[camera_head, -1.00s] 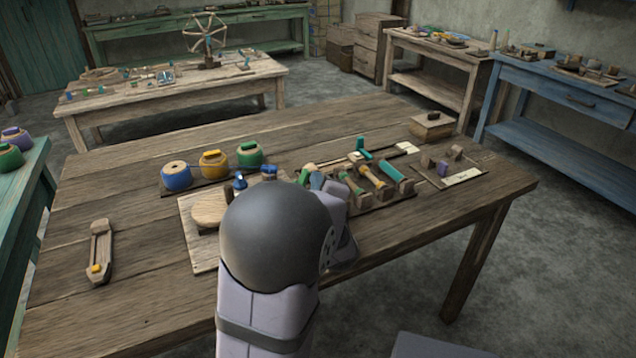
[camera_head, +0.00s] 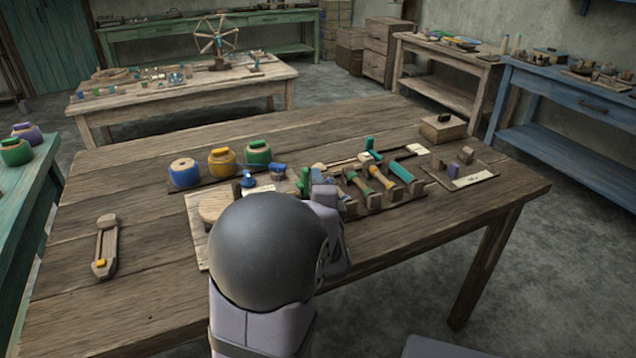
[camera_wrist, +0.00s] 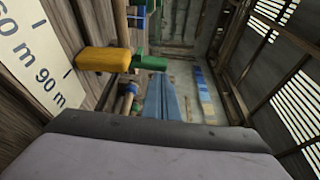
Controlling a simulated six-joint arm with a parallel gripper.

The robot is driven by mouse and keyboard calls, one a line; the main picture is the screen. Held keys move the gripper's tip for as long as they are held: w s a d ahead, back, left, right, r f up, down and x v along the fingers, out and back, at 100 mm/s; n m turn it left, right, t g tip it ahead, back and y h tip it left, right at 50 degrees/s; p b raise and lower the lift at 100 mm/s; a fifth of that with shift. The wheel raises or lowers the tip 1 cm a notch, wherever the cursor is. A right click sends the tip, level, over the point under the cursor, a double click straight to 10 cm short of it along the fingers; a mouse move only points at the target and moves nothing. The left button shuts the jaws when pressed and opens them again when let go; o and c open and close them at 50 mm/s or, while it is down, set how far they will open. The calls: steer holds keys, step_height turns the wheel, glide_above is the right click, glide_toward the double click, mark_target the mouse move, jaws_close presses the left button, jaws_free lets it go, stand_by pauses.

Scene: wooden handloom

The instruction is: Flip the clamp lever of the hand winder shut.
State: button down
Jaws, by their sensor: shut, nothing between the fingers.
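The hand winder seems to be the pale board (camera_head: 197,232) with a round wooden disc (camera_head: 213,206) and a blue piece (camera_head: 248,180), mostly behind my arm. A blue block (camera_head: 278,171) stands just behind it. I cannot pick out the clamp lever for sure. My gripper (camera_head: 322,190) is shut and empty, near a green upright piece (camera_head: 304,182); its tips are largely hidden. In the wrist view a yellow rounded piece (camera_wrist: 103,60) with a green end (camera_wrist: 150,63) lies beside a white scale (camera_wrist: 38,55) marked "60 m" and "90 m". Contact cannot be seen.
Blue, yellow and green spools (camera_head: 221,162) stand behind the board. A rack of coloured bobbins (camera_head: 377,180) lies to the right, near a wooden box (camera_head: 443,127). A wooden shuttle (camera_head: 106,245) lies at left. The table's (camera_head: 150,195) left part is mostly clear.

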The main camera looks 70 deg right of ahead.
steer(key=b+v, duration=0.1)
steer(key=v, duration=0.4)
steer(key=shift+a+f, duration=0.1)
steer(key=shift+f, duration=0.1)
steer(key=a+b, duration=0.1)
steer(key=b, duration=0.2)
steer(key=shift+s, duration=0.2)
steer(key=shift+s+a+r+b, duration=0.2)
steer(key=shift+s+a+b, duration=0.15)
steer(key=shift+b, duration=0.65)
steer(key=shift+a, duration=0.1)
